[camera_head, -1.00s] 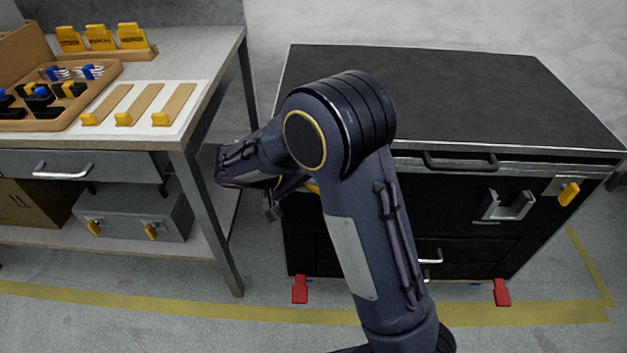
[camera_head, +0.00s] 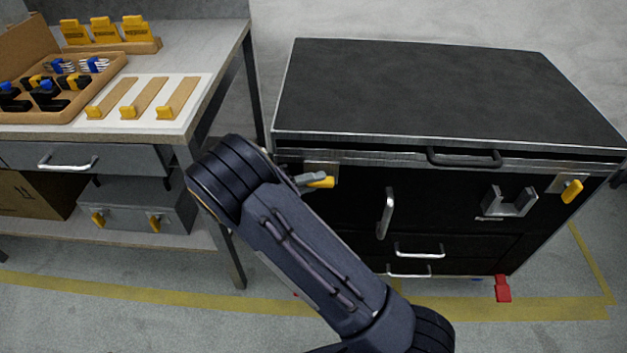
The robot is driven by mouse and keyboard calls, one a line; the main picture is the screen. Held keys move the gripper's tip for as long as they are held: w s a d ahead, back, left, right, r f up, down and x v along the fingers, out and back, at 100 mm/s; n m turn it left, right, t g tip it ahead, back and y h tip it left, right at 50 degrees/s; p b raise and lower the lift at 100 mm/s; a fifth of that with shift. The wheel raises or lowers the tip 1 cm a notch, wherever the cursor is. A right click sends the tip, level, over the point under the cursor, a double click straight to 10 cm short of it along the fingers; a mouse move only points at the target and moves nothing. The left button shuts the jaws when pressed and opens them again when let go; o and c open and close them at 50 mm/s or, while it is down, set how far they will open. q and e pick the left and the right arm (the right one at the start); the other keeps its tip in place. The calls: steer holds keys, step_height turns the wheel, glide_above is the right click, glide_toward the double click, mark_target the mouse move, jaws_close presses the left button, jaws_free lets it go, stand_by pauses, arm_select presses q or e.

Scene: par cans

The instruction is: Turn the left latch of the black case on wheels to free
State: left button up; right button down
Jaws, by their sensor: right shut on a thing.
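The black case (camera_head: 420,95) stands on the floor at the right, its lid down. Its left latch (camera_head: 323,183) is a yellow handle at the upper left of the front, below a metal plate, and lies roughly level. My right gripper (camera_head: 311,180) is shut on this latch, coming from the left. My forearm and wrist hide part of the gripper and the case's lower left. The right latch (camera_head: 572,191) is yellow and hangs tilted at the front's upper right. My left gripper is not in view.
A workbench (camera_head: 200,100) stands left of the case, with a tray (camera_head: 112,80) and yellow-tipped wooden strips on it. A grey box (camera_head: 135,215) sits on its lower shelf. A red wheel pedal (camera_head: 502,288) sticks out below the case. The floor in front is clear.

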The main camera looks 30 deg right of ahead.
stand_by(0.5)
steer(key=c, duration=1.4)
jaws_free()
steer(key=w+a, duration=0.1)
steer(key=a, duration=0.6)
steer(key=shift+a+p, duration=0.4)
steer(key=shift+w+f, duration=0.1)
